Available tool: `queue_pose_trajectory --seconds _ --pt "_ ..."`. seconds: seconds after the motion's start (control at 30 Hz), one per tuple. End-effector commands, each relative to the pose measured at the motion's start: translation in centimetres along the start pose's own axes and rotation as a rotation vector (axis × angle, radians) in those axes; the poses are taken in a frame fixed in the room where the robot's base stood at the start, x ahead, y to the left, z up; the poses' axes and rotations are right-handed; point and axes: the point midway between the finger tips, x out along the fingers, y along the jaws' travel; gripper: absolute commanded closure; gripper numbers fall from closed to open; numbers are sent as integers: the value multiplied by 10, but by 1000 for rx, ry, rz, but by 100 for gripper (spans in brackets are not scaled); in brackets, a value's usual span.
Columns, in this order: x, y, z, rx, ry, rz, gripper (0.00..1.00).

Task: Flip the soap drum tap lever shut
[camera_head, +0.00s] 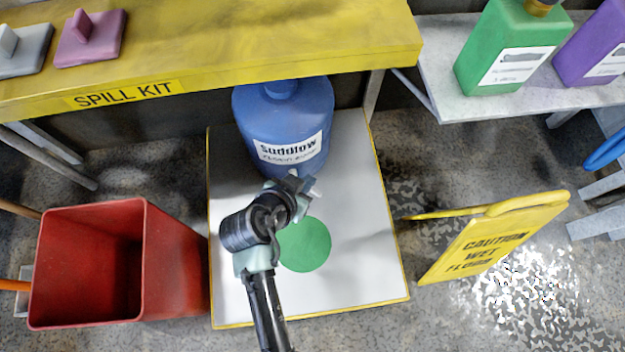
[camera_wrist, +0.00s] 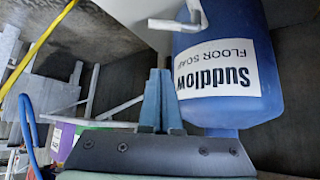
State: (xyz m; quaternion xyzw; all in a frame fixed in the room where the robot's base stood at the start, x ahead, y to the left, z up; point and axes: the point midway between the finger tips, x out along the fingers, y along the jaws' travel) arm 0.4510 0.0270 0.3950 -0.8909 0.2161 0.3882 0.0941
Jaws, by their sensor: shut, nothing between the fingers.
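The blue soap drum (camera_head: 283,115), labelled "Suddlow floor soap", stands upright at the back of the white board, partly under the yellow shelf. In the wrist view the drum (camera_wrist: 245,95) fills the right side, upside down. A pale bent piece (camera_wrist: 178,24), which looks like the tap lever, shows beside the drum's base; whether it is open or shut I cannot tell. My gripper (camera_head: 300,183) is just in front of the drum's lower front and hides part of the tap area. Its fingers (camera_wrist: 158,74) are together and empty, apart from the pale piece in the wrist view.
The white board (camera_head: 360,230) has a yellow edge and a green disc (camera_head: 305,245). A red bin (camera_head: 90,265) stands left, a yellow wet-floor sign (camera_head: 490,235) right. The yellow "SPILL KIT" shelf (camera_head: 250,40) overhangs behind. Green (camera_head: 505,45) and purple (camera_head: 592,45) jugs stand on a side shelf.

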Motion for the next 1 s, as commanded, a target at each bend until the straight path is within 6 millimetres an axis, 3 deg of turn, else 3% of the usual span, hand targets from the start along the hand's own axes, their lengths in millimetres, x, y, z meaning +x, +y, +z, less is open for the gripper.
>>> queue_pose_trajectory --seconds 0.27,0.67,0.8,1.0 --pt "29 0 3 2 0 1 100" --pt "108 0 4 3 0 1 100" --pt "89 0 25 -2 0 -1 100" --pt "79 0 34 0 0 -1 100"
